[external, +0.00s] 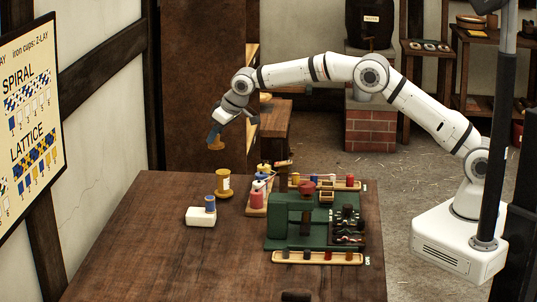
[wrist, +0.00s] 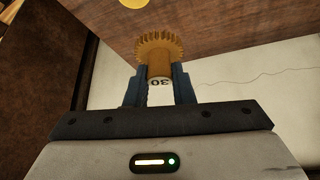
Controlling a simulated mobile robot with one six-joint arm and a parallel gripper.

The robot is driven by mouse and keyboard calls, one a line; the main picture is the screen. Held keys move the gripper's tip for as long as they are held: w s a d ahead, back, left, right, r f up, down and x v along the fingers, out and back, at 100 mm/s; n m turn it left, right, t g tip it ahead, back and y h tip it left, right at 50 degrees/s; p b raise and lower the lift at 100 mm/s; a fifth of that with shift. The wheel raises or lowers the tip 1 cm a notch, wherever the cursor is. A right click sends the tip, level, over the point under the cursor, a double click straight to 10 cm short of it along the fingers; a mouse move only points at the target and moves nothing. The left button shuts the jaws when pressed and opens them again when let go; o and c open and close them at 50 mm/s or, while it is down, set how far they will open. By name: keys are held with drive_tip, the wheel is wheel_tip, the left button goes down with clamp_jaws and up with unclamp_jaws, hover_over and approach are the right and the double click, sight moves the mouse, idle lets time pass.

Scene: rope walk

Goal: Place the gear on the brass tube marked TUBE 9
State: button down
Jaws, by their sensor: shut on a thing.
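My gripper (external: 215,136) is shut on an orange-brass gear (external: 216,146), held in the air above the far left part of the table. In the wrist view the toothed gear (wrist: 160,47) stands out past the blue fingers of my gripper (wrist: 159,82), and its hub carries the marking "30". A brass-yellow tube (external: 223,183) with a pale label stands upright on the table below the gear. The label is too small to read, so I cannot tell whether it says TUBE 9. A round yellow top (wrist: 133,2) is cut off at the wrist view's upper edge.
A wooden rack (external: 258,199) with coloured spools and a green machine (external: 300,221) stand to the right. The front left of the wooden table (external: 150,250) is clear.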

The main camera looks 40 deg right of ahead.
drive_tip(key=w+d, duration=0.1)
drive_tip(key=d, duration=0.2)
drive_tip(key=p, duration=0.2)
hover_over(223, 171)
drive_tip(key=shift+m, duration=0.3)
wheel_tip(223, 171, down, 5)
drive_tip(key=shift+a+r, duration=0.15)
drive_tip(key=shift+r, duration=0.05)
drive_tip(key=shift+f+p, duration=0.35)
drive_tip(key=shift+f, duration=1.85)
drive_tip(key=shift+s, duration=0.1)
drive_tip(key=shift+f, duration=0.2)
drive_tip(key=c, duration=1.2)
unclamp_jaws()
drive_tip(key=shift+c, duration=0.2)
drive_tip(key=shift+r, duration=0.2)
drive_tip(key=b+v, duration=0.2)
drive_tip(key=v, duration=1)
drive_tip(key=shift+a+b, duration=0.2)
drive_tip(key=shift+b, duration=0.1)
